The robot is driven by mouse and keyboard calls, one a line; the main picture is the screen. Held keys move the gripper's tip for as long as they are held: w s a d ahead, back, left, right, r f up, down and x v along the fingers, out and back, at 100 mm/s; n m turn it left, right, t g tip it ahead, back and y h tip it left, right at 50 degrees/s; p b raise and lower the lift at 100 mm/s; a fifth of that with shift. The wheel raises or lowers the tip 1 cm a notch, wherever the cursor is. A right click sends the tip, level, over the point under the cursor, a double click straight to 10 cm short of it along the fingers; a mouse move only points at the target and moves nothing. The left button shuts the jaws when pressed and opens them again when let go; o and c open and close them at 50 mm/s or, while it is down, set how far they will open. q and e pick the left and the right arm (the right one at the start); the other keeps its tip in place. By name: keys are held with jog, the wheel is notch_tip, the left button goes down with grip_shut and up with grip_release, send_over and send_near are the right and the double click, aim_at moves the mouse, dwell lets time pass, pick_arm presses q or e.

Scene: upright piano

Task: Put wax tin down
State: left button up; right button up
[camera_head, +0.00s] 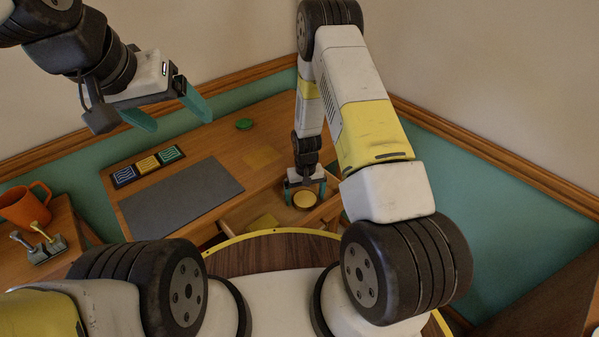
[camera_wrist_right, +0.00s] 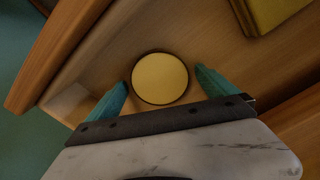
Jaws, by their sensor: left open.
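The wax tin is probably the round, yellow-topped tin (camera_head: 305,200) with a dark rim. It is inside the open drawer (camera_head: 238,212) and also shows in the right wrist view (camera_wrist_right: 159,79). My right gripper (camera_head: 305,189) points down over it, with one teal finger on each side. In the right wrist view, narrow gaps show between the tin and the fingertips (camera_wrist_right: 161,78), so the gripper looks open around it. The tin appears to lie flat on the drawer floor. My left gripper (camera_head: 176,114) is open and empty, raised at the upper left.
A yellow flat item (camera_head: 264,222) lies in the drawer left of the tin. The desk (camera_head: 215,142) holds a grey mat (camera_head: 182,196), several patterned tiles (camera_head: 147,164), a green disc (camera_head: 244,124) and an ochre square (camera_head: 262,157). An orange mug (camera_head: 25,206) stands at far left.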

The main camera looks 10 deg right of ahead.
jog(key=shift+r, duration=0.1)
notch_tip(320, 180, up, 12)
notch_tip(320, 180, up, 12)
jog(key=t, duration=0.1)
send_over(305, 198)
jog(key=s+d+r+t+y, duration=0.2)
jog(key=s+r, duration=0.3)
jog(key=r, duration=0.7)
jog(key=s+r+t, duration=0.1)
jog(key=s+r, duration=0.5)
jog(key=s, duration=0.2)
jog(key=s+d+r+t, duration=0.1)
jog(key=s+r+t, duration=0.1)
jog(key=s+r, duration=0.5)
jog(key=shift+s+m, duration=0.4)
jog(key=shift+s, duration=0.8)
jog(key=shift+d, duration=0.1)
jog(key=shift+c, duration=0.3)
